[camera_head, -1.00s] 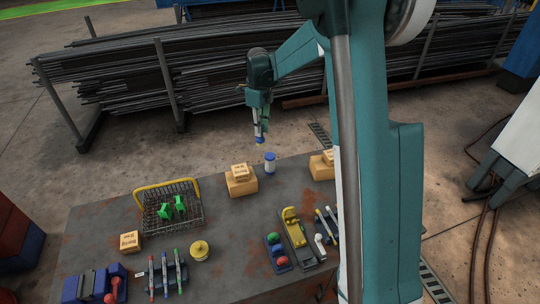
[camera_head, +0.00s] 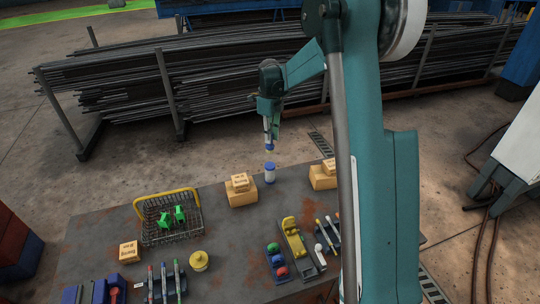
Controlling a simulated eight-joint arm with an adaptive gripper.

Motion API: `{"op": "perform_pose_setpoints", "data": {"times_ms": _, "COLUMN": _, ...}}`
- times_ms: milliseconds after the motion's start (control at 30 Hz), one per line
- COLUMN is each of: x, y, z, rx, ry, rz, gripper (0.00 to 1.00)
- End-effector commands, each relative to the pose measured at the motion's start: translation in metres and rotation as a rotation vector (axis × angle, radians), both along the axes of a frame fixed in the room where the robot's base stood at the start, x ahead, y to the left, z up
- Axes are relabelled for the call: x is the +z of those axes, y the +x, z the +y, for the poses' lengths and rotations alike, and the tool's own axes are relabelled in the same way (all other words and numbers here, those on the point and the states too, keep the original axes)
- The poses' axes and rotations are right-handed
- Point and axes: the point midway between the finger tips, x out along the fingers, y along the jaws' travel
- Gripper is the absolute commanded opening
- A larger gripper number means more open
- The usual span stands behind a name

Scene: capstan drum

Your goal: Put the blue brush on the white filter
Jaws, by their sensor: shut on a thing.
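My gripper (camera_head: 268,118) hangs above the far edge of the table, shut on the blue brush (camera_head: 269,145). The brush points down, its blue end lowest. The white filter (camera_head: 270,174) is a small upright white cylinder with blue at its top, standing at the table's far edge. The brush is above the filter and nearly in line with it in this view, with a small gap showing between them. The exact depth between the two is hard to tell.
Cardboard boxes stand left (camera_head: 241,192) and right (camera_head: 323,175) of the filter. A wire basket (camera_head: 165,225) with green items, a yellow pot (camera_head: 199,261) and several tools cover the nearer table (camera_head: 235,265). Metal bars (camera_head: 130,75) lie racked behind.

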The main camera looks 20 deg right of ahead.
Motion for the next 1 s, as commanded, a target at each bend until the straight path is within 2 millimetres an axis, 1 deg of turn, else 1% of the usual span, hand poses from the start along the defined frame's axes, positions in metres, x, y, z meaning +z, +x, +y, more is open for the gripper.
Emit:
{"op": "perform_pose_setpoints", "data": {"times_ms": 133, "x": -0.022, "y": 0.0, "z": 0.0, "rx": 0.0, "ry": 0.0, "rz": 0.0, "gripper": 0.0}}
{"op": "perform_pose_setpoints", "data": {"times_ms": 300, "x": -0.039, "y": 0.0, "z": 0.0, "rx": 0.0, "ry": 0.0, "rz": 0.0, "gripper": 0.0}}
{"op": "perform_pose_setpoints", "data": {"times_ms": 400, "x": -0.043, "y": 0.0, "z": 0.0, "rx": 0.0, "ry": 0.0, "rz": 0.0, "gripper": 0.0}}
{"op": "perform_pose_setpoints", "data": {"times_ms": 767, "x": -0.046, "y": 0.0, "z": 0.0, "rx": 0.0, "ry": 0.0, "rz": 0.0, "gripper": 0.0}}
{"op": "perform_pose_setpoints", "data": {"times_ms": 867, "x": -0.053, "y": 0.0, "z": 0.0, "rx": 0.0, "ry": 0.0, "rz": 0.0, "gripper": 0.0}}
{"op": "perform_pose_setpoints", "data": {"times_ms": 1000, "x": -0.068, "y": 0.0, "z": 0.0, "rx": 0.0, "ry": 0.0, "rz": 0.0, "gripper": 0.0}}
